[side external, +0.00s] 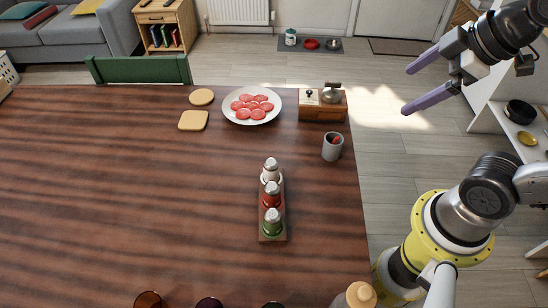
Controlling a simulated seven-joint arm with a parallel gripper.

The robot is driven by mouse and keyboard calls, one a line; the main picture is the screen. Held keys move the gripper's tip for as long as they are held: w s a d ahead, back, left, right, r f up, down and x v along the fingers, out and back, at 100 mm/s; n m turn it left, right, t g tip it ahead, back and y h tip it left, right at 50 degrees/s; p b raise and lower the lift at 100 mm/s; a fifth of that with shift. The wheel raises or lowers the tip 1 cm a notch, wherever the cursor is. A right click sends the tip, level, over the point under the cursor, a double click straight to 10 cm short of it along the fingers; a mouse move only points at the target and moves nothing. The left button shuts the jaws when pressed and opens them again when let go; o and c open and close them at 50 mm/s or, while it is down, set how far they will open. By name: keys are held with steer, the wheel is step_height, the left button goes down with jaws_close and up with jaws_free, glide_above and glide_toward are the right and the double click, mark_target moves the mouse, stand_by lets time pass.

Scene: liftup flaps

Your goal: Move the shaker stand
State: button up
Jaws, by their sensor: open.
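The shaker stand (274,236) is a narrow brown wooden holder on the dark wooden table, a little right of the table's middle. It holds three shakers in a row, all upright: a white one (271,173) at the far end, a red one (272,195) in the middle and a green one (272,223) at the near end. All have metal caps. My gripper (405,90) is at the upper right, raised beyond the table's right edge. Its two purple fingers are spread apart with nothing between them. It is well clear of the stand.
A grey cup (332,147) stands right of the stand. Behind are a plate (232,116) of red slices, a wooden grinder box (322,112) and two coasters (193,121). A pale bottle (355,296) and several dark round tops line the near edge. The table's left (100,190) is clear.

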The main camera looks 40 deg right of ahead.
steer(key=w+a+f+n+g+y, duration=0.1)
steer(key=w+a+f+n, duration=0.1)
steer(key=w+a+n, duration=0.4)
steer(key=w+a+f+n+g, duration=0.2)
steer(key=w+n, duration=0.6)
steer(key=n, duration=0.1)
steer(key=a+f+n+g, duration=0.1)
steer(key=a+f+n, duration=0.1)
steer(key=a+f, duration=0.2)
steer(key=w+a+f+n+g, duration=0.1)
steer(key=a+f+n, duration=0.1)
steer(key=a+f, duration=0.2)
steer(key=a+f+n+g+h, duration=0.1)
steer(key=a+f+n, duration=0.1)
steer(key=f, duration=0.5)
steer(key=shift+w+a+f, duration=0.1)
steer(key=shift+a+f, duration=0.05)
steer(key=shift+a, duration=0.3)
steer(key=shift+w+a+f, duration=0.1)
steer(key=shift+a+f, duration=0.05)
steer(key=shift+a, duration=0.3)
step_height(320, 180, down, 14)
steer(key=shift+r, duration=0.1)
jaws_close()
